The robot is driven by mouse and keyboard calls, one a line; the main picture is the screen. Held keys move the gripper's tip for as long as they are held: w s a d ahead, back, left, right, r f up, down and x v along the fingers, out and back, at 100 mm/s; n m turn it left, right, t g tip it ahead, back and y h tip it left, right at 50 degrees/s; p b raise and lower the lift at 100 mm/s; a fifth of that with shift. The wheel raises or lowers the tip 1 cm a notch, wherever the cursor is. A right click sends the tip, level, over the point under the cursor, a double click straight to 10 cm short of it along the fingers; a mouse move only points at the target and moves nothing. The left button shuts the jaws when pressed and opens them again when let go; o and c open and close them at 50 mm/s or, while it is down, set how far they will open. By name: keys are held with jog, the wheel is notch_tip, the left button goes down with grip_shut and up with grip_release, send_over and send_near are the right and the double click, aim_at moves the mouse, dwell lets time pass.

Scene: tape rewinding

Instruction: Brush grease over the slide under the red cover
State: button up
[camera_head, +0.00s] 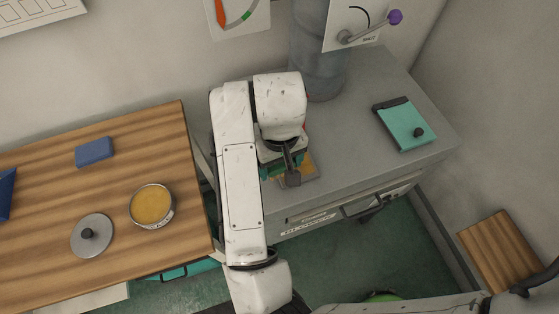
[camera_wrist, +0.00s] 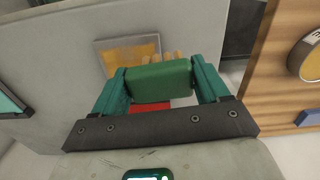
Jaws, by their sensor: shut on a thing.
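My gripper (camera_wrist: 158,68) is shut on a green brush (camera_wrist: 160,80) with pale tan bristles, between its two teal fingers. In the wrist view, the slide (camera_wrist: 128,52), a grey-rimmed plate with a yellow-brown face, lies on the grey top just beyond the bristles. I cannot tell whether the bristles touch it. In the head view, part of the slide (camera_head: 307,165) shows beside my gripper, and my arm hides the rest. A red patch (camera_wrist: 150,106), likely the red cover, shows below the brush between the fingers; only a red sliver shows in the head view.
An open tin of yellow grease (camera_head: 152,204) and its grey lid (camera_head: 92,236) are on the wooden table (camera_head: 60,190), with a blue block (camera_head: 95,151). A teal cover (camera_head: 405,122) with a black knob lies right on the grey cabinet. A grey column (camera_head: 317,60) stands behind.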

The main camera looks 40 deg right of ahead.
jog(key=shift+r+p, duration=0.5)
jog(key=shift+r, duration=0.4)
jog(key=shift+r+p, duration=0.9)
jog(key=shift+r, duration=0.6)
jog(key=shift+b, duration=0.3)
